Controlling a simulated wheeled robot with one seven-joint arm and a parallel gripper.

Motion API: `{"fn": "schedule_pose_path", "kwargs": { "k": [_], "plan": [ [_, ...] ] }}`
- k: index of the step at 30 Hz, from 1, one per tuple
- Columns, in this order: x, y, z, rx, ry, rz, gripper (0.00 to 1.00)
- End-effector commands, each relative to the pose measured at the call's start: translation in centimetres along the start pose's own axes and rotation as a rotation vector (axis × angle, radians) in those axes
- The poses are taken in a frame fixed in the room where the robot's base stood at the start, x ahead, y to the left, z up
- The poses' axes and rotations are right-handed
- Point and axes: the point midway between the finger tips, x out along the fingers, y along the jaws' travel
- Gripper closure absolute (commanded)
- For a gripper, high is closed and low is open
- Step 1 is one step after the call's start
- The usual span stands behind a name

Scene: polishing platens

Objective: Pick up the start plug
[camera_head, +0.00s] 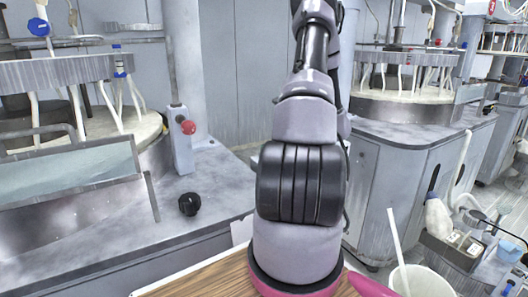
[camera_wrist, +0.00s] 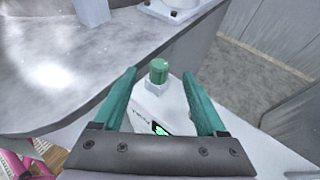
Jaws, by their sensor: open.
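In the wrist view, a green cylindrical plug (camera_wrist: 159,71), which looks like the start plug, stands on a pale hexagonal collar on top of a white housing (camera_wrist: 151,112). The housing has a small lit green display or label. My gripper (camera_wrist: 159,75) is open. Its two teal fingers are on either side of the plug in the picture, with gaps on both sides and no contact visible. I cannot tell how far the plug is from the fingertips in depth. In the head view my arm hides the gripper and this plug.
A grey post with a red knob (camera_head: 187,127) and a black knob (camera_head: 189,204) stand on the left metal counter (camera_head: 218,180). Polishing machines stand left and right. A white cup (camera_head: 422,284) with a stick is at the bottom right. Floor (camera_wrist: 245,75) shows beyond the counter edge.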

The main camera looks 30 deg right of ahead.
Motion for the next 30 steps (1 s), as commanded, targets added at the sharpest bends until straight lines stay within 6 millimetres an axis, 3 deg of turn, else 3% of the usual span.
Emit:
{"fn": "schedule_pose_path", "kwargs": {
  "k": [3, 11, 21, 30],
  "plan": [
    [2.3, 0.2, 0.0, -0.002, 0.001, 0.007, 0.26],
    [4.6, 0.2, -0.1, -0.001, 0.002, 0.005, 0.26],
    [9.1, 0.1, -0.5, -0.003, 0.002, 0.006, 0.26],
    [9.6, 0.1, -0.5, -0.002, 0.002, 0.004, 0.26]
  ]
}}
